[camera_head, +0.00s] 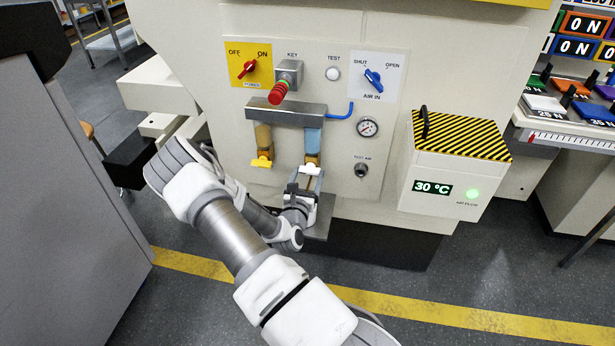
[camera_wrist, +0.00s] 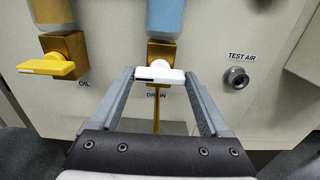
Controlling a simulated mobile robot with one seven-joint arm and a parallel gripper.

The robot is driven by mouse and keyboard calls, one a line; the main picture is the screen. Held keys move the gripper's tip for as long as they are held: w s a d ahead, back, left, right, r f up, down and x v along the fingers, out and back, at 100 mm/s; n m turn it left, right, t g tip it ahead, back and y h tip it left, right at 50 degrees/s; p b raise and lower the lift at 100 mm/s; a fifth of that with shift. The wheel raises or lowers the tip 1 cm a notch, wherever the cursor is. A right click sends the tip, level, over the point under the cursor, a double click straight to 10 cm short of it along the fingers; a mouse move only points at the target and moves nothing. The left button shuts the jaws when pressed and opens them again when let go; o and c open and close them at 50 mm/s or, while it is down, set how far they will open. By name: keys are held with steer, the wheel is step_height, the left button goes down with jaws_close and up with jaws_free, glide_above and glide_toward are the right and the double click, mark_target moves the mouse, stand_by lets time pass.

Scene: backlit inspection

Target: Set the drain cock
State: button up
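The drain cock has a brass body (camera_wrist: 160,52) under the blue bowl and a white lever handle (camera_wrist: 160,75) with a dark slot, lying crosswise in the wrist view. My gripper (camera_wrist: 160,80) is open, with one finger on each side of the handle. The handle nearly spans the gap; whether its ends touch the fingers I cannot tell. A thin amber vertical streak (camera_wrist: 156,112) runs below the handle between the fingers. In the head view my gripper (camera_head: 305,174) is at the drain cock, just below the blue bowl (camera_head: 312,140), and partly covers it.
The yellow oil cock handle (camera_wrist: 46,67) sits close left, lying crosswise. The test air port (camera_wrist: 237,78) and gauge (camera_head: 368,127) are to the right. Above are the power switch (camera_head: 248,69), red key knob (camera_head: 278,93) and blue air-in lever (camera_head: 373,80). A striped box (camera_head: 445,178) juts out at right.

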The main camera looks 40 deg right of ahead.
steer(key=c, duration=0.6)
steer(key=shift+c, duration=0.2)
steer(key=shift+r+n+p, duration=0.1)
steer(key=shift+n+p, duration=0.3)
steer(key=shift+p, duration=0.15)
steer(key=n+p, duration=0.2)
steer(key=p, duration=0.1)
steer(key=shift+r+n, duration=0.1)
steer(key=shift+n, duration=0.3)
steer(key=n+p, duration=0.3)
steer(key=n, duration=0.1)
steer(key=shift+n+p, duration=0.3)
steer(key=shift+p, duration=0.1)
steer(key=n+p, duration=0.2)
steer(key=n, duration=0.3)
steer(key=shift+f, duration=0.2)
steer(key=n+p, duration=0.1)
steer(key=n, duration=0.3)
steer(key=shift+f+n, duration=0.1)
steer(key=shift+n, duration=0.5)
